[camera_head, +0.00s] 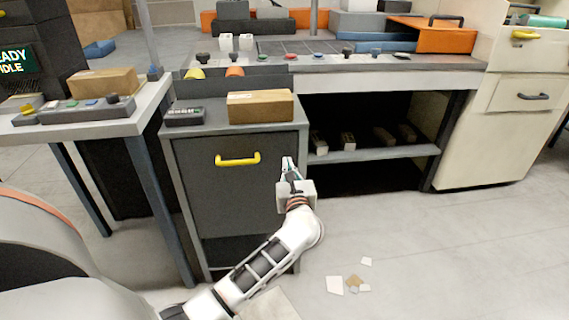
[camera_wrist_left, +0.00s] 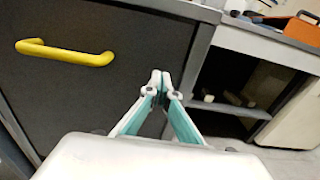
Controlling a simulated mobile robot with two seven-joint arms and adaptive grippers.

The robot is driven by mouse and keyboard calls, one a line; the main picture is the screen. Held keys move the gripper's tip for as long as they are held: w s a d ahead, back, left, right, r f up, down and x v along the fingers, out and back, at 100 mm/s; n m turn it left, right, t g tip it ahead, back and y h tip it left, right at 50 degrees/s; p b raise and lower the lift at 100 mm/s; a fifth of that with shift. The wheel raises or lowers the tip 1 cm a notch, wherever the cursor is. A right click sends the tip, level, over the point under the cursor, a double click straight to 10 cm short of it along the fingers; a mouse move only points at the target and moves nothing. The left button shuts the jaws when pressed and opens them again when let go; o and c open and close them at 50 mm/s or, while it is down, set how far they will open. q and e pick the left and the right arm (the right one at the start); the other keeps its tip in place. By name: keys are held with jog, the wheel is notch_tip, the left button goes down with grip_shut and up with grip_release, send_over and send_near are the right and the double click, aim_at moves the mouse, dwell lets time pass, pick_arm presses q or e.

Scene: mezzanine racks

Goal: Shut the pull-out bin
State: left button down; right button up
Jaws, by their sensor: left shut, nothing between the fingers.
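The pull-out bin (camera_head: 222,196) is a dark grey front with a yellow bar handle (camera_head: 238,159), set in a grey cabinet under a small top. In the head view I cannot tell whether its front stands out from the cabinet. The left wrist view shows the same dark front (camera_wrist_left: 105,95) close up, with the yellow handle (camera_wrist_left: 65,53) at upper left. My left gripper (camera_head: 288,162) is shut and empty, at the right side of the bin front, right of the handle and apart from it. Its fingertips (camera_wrist_left: 160,78) are together, near the front's right edge. My right gripper is not in view.
A cardboard box (camera_head: 260,106) and a dark keypad device (camera_head: 185,116) sit on the cabinet top. An open shelf (camera_head: 375,154) is to the right. A side table (camera_head: 75,122) stands left. Paper scraps (camera_head: 335,285) lie on otherwise clear floor.

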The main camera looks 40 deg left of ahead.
pick_arm(q)
jog(key=p+v, duration=0.1)
jog(key=v, duration=1)
jog(key=shift+s, duration=0.2)
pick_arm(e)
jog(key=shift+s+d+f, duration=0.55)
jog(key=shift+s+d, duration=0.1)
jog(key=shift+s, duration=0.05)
